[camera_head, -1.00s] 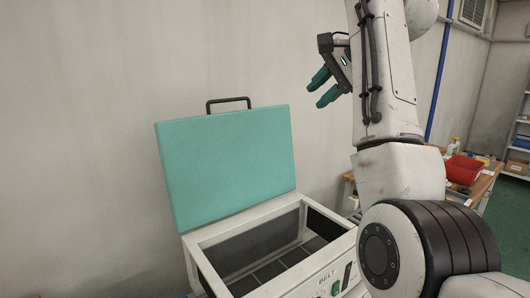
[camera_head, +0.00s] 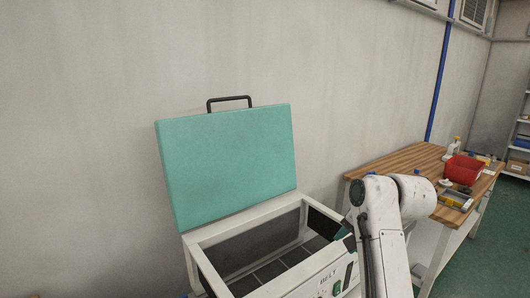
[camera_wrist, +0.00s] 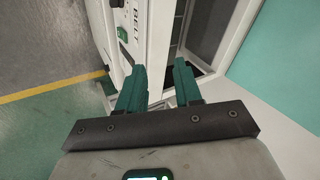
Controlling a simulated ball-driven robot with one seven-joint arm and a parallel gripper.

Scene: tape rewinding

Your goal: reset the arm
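My arm (camera_head: 383,235) is bent low at the right of the machine in the head view. In the wrist view my gripper (camera_wrist: 160,80) shows two teal fingers standing apart with nothing between them. In the head view the gripper is mostly hidden, with only a small teal and dark part showing near the machine's right front corner. The white machine (camera_head: 235,233) stands with its teal lid (camera_head: 228,165) raised and its inside empty-looking. Its front panel also shows in the wrist view (camera_wrist: 125,22), just beyond the left finger.
A wooden bench (camera_head: 403,163) at the right holds a red bin (camera_head: 463,169), a spray bottle (camera_head: 453,147) and small items. A grey wall is behind the machine. Green floor with a yellow line (camera_wrist: 50,87) is clear at the left of the wrist view.

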